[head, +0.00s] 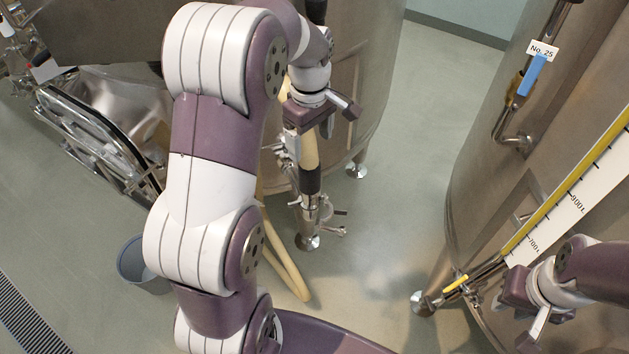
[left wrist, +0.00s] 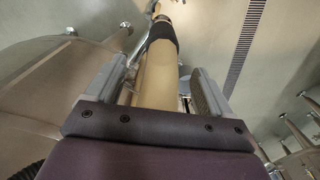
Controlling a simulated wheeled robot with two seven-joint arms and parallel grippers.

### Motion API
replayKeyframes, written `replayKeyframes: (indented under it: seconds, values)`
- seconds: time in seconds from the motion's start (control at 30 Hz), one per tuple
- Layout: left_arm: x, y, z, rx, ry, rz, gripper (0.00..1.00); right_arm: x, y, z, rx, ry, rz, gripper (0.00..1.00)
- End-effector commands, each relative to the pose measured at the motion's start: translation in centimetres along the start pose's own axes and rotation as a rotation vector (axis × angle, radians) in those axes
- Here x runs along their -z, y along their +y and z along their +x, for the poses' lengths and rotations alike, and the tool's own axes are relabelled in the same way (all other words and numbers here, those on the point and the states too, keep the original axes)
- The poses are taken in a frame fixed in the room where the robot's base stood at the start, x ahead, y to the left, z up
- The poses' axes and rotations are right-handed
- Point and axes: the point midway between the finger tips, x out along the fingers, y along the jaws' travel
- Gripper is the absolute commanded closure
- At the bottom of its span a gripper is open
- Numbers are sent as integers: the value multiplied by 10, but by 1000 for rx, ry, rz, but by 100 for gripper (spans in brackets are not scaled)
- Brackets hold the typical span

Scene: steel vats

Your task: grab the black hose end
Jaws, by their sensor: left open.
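The cream hose (head: 309,150) hangs in front of a steel vat, with a black end sleeve (head: 310,181) above metal fittings. My left gripper (head: 318,118) is open around the upper cream part of the hose, above the black sleeve. In the left wrist view, the cream hose (left wrist: 156,78) runs between the two spread fingers, and the black sleeve (left wrist: 163,30) shows beyond the fingertips. Contact between fingers and hose cannot be told. My right gripper (head: 522,295) is at the lower right, away from the hose, with its fingers apart and nothing seen between them.
A steel vat (head: 370,70) stands behind the hose. Another vat (head: 490,170) with a yellow-edged scale stands at right. A grey bucket (head: 135,262) sits on the floor at left, near an open hatch (head: 95,130). The floor between the vats is clear.

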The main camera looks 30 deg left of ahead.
Motion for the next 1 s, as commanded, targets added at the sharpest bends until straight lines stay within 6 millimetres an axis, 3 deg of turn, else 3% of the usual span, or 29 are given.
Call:
replayKeyframes:
  seconds: [0.1,0.47,0.57,0.7,0.9,0.93,1.0]
  values:
    - [0,0,38,4,-2,-13,18,-4,0,35,0,-1,0,69]
    - [-1,-3,81,7,-4,-8,18,-1,0,7,0,-1,0,69]
    - [-1,-5,100,8,-4,-8,18,0,0,-5,0,-1,0,69]
    - [-1,-4,121,4,-2,-7,18,0,0,-6,0,-1,0,69]
    - [0,-4,124,1,0,-7,18,0,0,-5,0,-1,0,69]
    - [0,-4,124,1,-1,-7,22,0,0,-5,0,-1,0,69]
    - [0,-4,124,1,-1,-7,44,0,0,-5,0,-1,0,69]
